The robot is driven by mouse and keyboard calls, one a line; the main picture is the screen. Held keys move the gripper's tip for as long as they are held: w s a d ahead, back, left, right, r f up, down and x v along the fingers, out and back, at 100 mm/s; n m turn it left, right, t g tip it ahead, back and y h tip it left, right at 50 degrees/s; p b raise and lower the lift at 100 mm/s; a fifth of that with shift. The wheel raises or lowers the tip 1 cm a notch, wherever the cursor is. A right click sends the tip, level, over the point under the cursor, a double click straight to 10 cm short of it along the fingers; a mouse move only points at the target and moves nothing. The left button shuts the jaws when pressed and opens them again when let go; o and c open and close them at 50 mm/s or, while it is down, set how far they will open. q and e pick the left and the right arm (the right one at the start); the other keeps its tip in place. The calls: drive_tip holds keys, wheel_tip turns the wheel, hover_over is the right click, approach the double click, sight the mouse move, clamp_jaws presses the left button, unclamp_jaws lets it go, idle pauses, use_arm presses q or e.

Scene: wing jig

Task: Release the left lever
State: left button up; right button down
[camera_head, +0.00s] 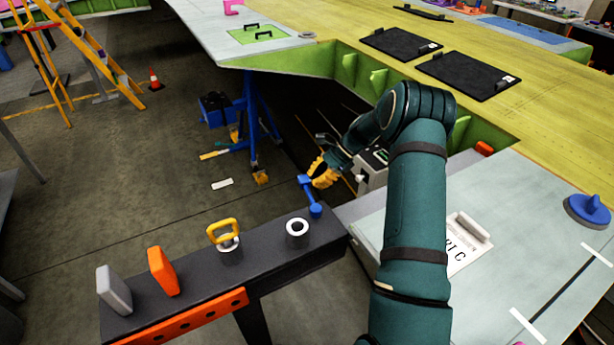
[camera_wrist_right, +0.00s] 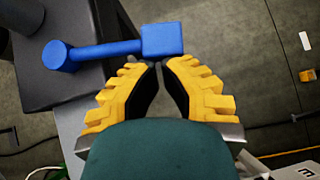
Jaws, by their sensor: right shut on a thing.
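A blue lever (camera_head: 310,194) stands at the right end of the dark beam, with a round end on the beam and a square block at its other end. In the right wrist view the lever (camera_wrist_right: 108,48) lies across the top, its block just beyond my fingertips. My right gripper (camera_head: 318,168) has yellow fingers at the block end of the lever. Its fingertips (camera_wrist_right: 161,64) are drawn close together and shut on the lever's block end; the exact contact is hard to see. My left gripper is not in view.
The dark beam (camera_head: 270,249) also carries a white-topped round post (camera_head: 297,228), a yellow handle (camera_head: 223,232), an orange block (camera_head: 162,271) and a grey block (camera_head: 114,290). A pale panel (camera_head: 520,225) lies right of my arm. A blue stand (camera_head: 250,120) is behind.

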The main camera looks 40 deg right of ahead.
sight(306, 178)
drive_tip(key=w+a+n+g, duration=0.1)
drive_tip(key=a+n+g, duration=0.1)
drive_tip(key=n, duration=0.1)
drive_tip(key=shift+w+a, duration=0.3)
drive_tip(key=shift+w, duration=0.05)
drive_tip(key=shift+w+a+n+g+p, duration=0.15)
drive_tip(key=shift+a+n+g+p, duration=0.15)
drive_tip(key=shift+a+n+g, duration=0.15)
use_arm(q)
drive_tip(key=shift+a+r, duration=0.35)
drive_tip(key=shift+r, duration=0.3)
use_arm(e)
drive_tip(key=shift+w+a+n+g+h, duration=0.15)
drive_tip(key=shift+a+n+g+h, duration=0.05)
drive_tip(key=shift+a+n+g, duration=1.1)
drive_tip(key=shift+w+a+n+g+h, duration=0.2)
drive_tip(key=shift+a+n+g, duration=0.75)
drive_tip(key=shift+a+n, duration=0.55)
drive_tip(key=shift+d, duration=0.1)
drive_tip(key=v, duration=0.7)
drive_tip(key=shift+d+r, duration=0.15)
drive_tip(key=shift+d, duration=0.05)
